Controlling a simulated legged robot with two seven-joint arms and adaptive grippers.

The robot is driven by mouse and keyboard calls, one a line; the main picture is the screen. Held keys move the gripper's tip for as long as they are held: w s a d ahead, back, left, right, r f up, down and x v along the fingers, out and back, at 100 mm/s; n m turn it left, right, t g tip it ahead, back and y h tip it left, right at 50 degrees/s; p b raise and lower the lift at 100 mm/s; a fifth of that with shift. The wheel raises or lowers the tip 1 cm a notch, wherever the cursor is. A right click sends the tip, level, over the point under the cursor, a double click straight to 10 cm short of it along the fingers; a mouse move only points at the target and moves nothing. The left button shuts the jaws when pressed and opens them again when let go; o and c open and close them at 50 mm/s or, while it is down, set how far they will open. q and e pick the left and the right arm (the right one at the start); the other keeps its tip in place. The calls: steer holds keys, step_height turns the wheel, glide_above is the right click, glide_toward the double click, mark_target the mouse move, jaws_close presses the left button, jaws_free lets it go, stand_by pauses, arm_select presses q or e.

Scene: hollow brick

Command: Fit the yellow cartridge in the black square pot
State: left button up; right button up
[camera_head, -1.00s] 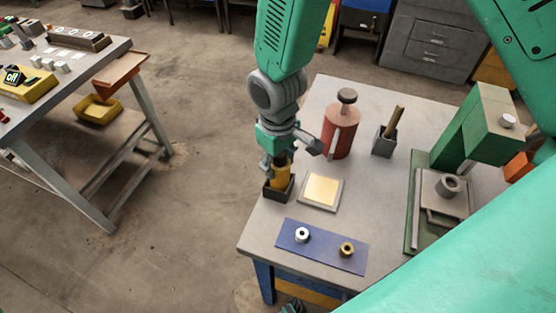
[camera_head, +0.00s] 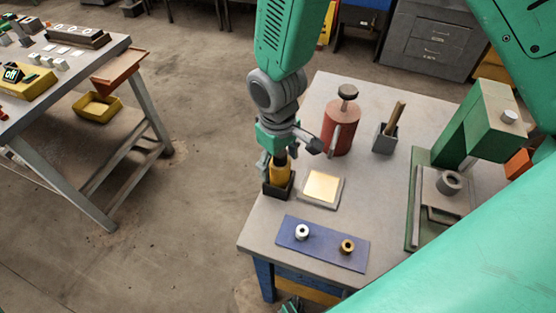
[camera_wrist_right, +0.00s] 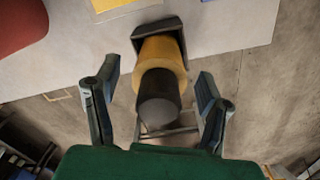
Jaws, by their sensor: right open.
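The yellow cartridge (camera_head: 280,173), with a black top, stands upright in the black square pot (camera_head: 270,189) near the left edge of the table. In the right wrist view the cartridge (camera_wrist_right: 163,56) has its dark cap toward me and its far end inside the pot (camera_wrist_right: 158,27). How deep it sits cannot be told. My right gripper (camera_head: 290,155) is just above it; in the wrist view my open right gripper (camera_wrist_right: 158,92) has one finger on each side of the cap, with gaps. My left gripper is not clearly seen.
A pale yellow square plate (camera_head: 322,187) lies right of the pot. A blue mat (camera_head: 322,246) with two small round parts lies in front. A red canister (camera_head: 341,128), a grey holder (camera_head: 385,139) and a green press (camera_head: 480,130) stand on the table (camera_head: 375,210).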

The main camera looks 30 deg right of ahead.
step_height(320, 180, up, 12)
steer(key=shift+w+a+f, duration=0.1)
steer(key=shift+a, duration=0.05)
stand_by(0.7)
